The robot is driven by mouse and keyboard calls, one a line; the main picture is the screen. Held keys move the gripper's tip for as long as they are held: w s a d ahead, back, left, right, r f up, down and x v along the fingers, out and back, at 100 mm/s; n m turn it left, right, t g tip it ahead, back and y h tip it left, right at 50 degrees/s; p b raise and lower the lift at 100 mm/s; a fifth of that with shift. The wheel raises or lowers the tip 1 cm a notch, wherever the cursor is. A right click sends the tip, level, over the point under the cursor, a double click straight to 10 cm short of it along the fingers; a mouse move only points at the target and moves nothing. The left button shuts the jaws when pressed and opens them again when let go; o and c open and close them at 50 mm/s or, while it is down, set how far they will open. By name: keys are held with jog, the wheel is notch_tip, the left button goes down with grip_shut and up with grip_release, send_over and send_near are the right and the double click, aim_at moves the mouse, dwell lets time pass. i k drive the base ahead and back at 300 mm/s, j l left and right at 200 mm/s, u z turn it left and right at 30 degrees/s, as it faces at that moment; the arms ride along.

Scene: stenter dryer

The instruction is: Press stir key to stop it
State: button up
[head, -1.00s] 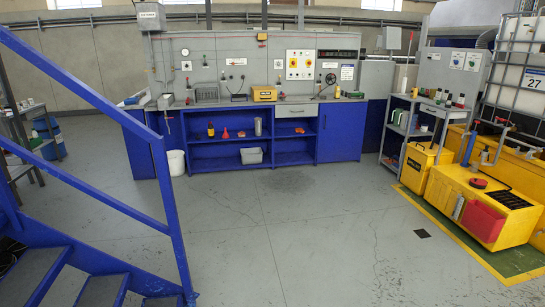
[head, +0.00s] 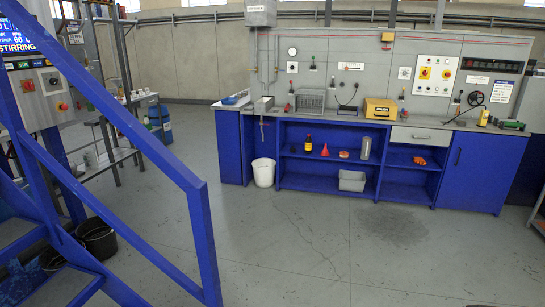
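A grey control panel (head: 42,110) shows at the left edge, partly behind the blue stair rail. My gripper is not in view.
A blue stair with a sloping handrail (head: 150,160) blocks the left foreground. Dark buckets (head: 98,238) stand behind it. A blue workbench (head: 330,185) with a white bucket (head: 264,172) stands at the back. The grey floor (head: 330,250) in the middle is clear.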

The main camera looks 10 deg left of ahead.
aim_at(25, 64)
jog(key=i+u, duration=0.1)
jog(key=i, duration=0.95)
jog(key=i+l, duration=0.15)
jog(key=i, duration=0.85)
jog(key=i+j+u, duration=0.2)
jog(key=i+u, duration=0.3)
jog(key=i+j+u, duration=0.1)
jog(key=i+u, duration=0.15)
jog(key=u, duration=0.25)
jog(key=i+l+u, duration=0.15)
jog(key=i+u, duration=0.3)
jog(key=i+l+u, duration=0.2)
jog(key=i+u, duration=0.15)
jog(key=u, duration=0.15)
jog(key=i+j+u, duration=0.3)
jog(key=i+u, duration=0.15)
jog(key=i+j+u, duration=0.2)
jog(key=i+u, duration=0.3)
